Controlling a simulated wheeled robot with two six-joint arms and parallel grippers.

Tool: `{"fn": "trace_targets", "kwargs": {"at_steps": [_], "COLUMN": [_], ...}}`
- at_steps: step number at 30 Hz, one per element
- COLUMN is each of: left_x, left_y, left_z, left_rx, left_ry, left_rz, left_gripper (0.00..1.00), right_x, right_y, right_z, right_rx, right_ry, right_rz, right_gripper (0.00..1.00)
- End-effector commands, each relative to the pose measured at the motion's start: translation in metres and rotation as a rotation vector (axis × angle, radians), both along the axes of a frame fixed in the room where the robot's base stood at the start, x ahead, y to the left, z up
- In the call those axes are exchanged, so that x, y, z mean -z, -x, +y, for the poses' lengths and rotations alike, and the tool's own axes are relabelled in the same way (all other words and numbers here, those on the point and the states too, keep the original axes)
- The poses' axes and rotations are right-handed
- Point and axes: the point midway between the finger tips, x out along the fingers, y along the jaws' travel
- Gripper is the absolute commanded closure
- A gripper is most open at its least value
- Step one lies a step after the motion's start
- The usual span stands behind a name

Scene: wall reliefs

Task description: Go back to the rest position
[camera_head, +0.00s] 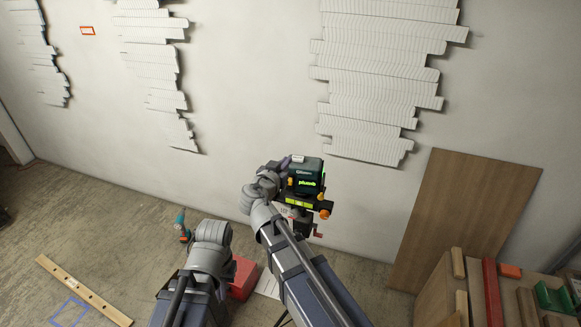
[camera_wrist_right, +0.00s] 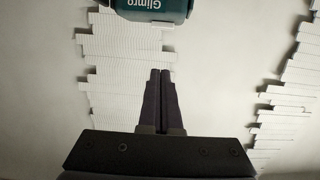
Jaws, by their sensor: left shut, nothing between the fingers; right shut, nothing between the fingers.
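My left arm (camera_head: 200,260) comes up from the bottom in the head view. Its rounded grey wrist is low over the floor, and its fingers are hidden. My right arm (camera_head: 285,255) reaches further up, with its wrist just left of a dark green laser level on a mount (camera_head: 306,178). In the right wrist view my right gripper (camera_wrist_right: 162,74) is shut and empty, pointing at the wall. The level's lower part (camera_wrist_right: 152,10), marked "Glimro", shows above the fingertips, and I cannot tell the gap between them.
White layered reliefs hang on the wall, one (camera_head: 375,90) above the level. A brown board (camera_head: 460,205) leans at the right, behind a bench (camera_head: 545,283) with wooden blocks. A red box (camera_head: 243,280), a teal tool (camera_head: 183,227) and a wooden strip (camera_head: 85,290) are on the floor.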

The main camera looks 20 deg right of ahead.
Motion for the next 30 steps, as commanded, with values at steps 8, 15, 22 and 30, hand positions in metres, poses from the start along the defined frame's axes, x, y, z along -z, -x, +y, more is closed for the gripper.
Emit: {"fn": "trace_targets", "kwargs": {"at_steps": [8,15,22,30], "left_x": [0.003,0.061,0.126,0.177], "left_y": [0.0,0.0,0.0,-0.001], "left_z": [0.0,0.0,0.0,0.0], "left_rx": [0.0,0.003,0.007,0.011], "left_ry": [0.0,-0.001,-0.001,-0.002], "left_rz": [0.0,-0.001,-0.002,-0.003], "left_gripper": [1.0,1.0,1.0,1.0], "right_x": [0.005,0.115,0.253,0.342], "right_y": [0.002,0.051,0.14,0.234], "right_z": [0.0,0.002,0.038,0.096], "right_rx": [0.003,0.03,-0.13,-0.514], "right_ry": [0.0,-0.01,-0.047,-0.095], "right_rz": [0.01,0.32,0.854,1.308], "right_gripper": [1.0,1.0,1.0,1.0]}}
